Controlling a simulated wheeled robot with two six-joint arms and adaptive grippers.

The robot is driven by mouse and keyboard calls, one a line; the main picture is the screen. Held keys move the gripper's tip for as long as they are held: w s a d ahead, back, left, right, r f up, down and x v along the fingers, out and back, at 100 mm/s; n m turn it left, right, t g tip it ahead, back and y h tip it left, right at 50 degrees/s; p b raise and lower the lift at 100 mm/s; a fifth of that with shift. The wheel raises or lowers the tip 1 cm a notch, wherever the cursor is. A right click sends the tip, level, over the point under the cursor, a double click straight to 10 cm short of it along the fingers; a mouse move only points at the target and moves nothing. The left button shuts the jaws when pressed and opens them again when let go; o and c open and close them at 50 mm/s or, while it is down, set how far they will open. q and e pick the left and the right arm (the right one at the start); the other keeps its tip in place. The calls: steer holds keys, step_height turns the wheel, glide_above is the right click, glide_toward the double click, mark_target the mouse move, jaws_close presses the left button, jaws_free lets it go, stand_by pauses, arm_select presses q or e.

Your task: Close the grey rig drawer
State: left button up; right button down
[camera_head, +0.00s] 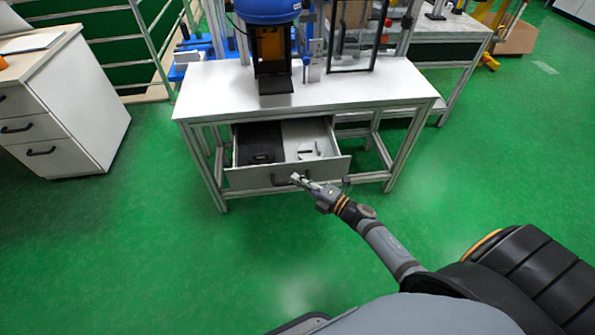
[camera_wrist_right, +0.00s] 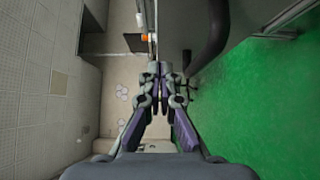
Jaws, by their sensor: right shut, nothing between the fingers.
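The grey rig drawer (camera_head: 248,179) is pulled out from under the white-topped rig table in the head view. Its front faces me and carries a dark bar handle (camera_head: 282,180). Inside are a dark section at left and a light section at right with small items. My right gripper (camera_head: 297,178) is at the drawer front, by the right part of the handle. In the right wrist view its fingers (camera_wrist_right: 160,72) are together and empty, with the dark handle (camera_wrist_right: 212,40) just right of them. Contact with the front cannot be told. My left gripper is not in view.
The rig table (camera_head: 350,93) bears a blue-topped machine (camera_head: 268,10). A white cabinet (camera_head: 60,100) with dark handles stands at the left. Another table (camera_head: 450,27) stands at the back right. Green floor (camera_head: 150,230) in front of the drawer is clear at left.

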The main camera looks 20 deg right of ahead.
steer(key=w, duration=0.1)
steer(key=w+d, duration=0.1)
steer(key=w, duration=0.1)
steer(key=shift+w, duration=0.5)
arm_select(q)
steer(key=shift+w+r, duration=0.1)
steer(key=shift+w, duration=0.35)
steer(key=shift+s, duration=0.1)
